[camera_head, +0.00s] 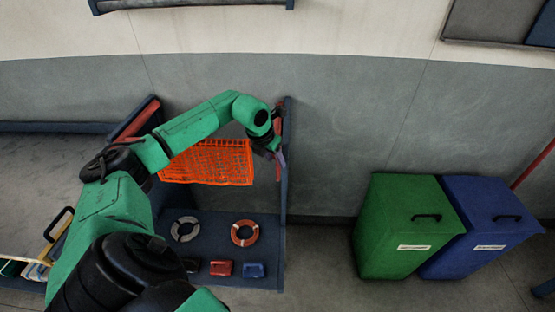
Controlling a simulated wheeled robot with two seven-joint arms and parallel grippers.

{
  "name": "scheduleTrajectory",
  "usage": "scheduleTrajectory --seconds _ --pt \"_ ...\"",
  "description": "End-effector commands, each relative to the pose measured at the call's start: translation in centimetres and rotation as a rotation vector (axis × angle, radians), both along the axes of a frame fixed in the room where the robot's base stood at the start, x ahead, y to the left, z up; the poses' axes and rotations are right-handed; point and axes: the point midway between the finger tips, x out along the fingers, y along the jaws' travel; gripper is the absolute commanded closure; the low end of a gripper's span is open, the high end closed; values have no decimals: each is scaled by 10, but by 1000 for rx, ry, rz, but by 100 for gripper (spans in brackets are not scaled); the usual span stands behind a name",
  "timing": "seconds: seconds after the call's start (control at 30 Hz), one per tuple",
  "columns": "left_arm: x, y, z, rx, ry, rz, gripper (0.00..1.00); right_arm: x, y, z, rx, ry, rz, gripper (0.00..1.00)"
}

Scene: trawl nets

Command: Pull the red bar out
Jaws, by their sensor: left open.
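A narrow red bar (278,126) shows along the inner side of the rack's right post, partly hidden by my left gripper. Another red bar (138,119) runs slanted along the rack's left side. An orange net (207,162) hangs between the two sides of the rack (222,262). My left arm reaches in from the lower left across the rack. My left gripper (276,153) is open at the right post, close to the red bar there. I cannot tell whether it touches the bar. My right gripper is out of view.
A grey ring (185,229) and an orange ring (245,232) sit low in the rack. A red box (221,268) and a blue box (254,270) are below them. A green bin (400,225) and a blue bin (482,220) stand right; floor between is free.

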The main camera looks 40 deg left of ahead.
Motion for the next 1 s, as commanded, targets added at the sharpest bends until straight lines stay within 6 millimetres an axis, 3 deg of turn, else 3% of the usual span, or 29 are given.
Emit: scheduleTrajectory --seconds 0.2,0.47,0.6,1.0 --pt "13 0 -29 -2 1 -2 53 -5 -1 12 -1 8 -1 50" --pt "14 0 -34 0 0 -2 53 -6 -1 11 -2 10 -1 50" --pt "14 0 -34 0 0 -2 100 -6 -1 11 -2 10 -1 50" --pt "14 0 -33 -1 0 -1 100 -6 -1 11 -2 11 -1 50"
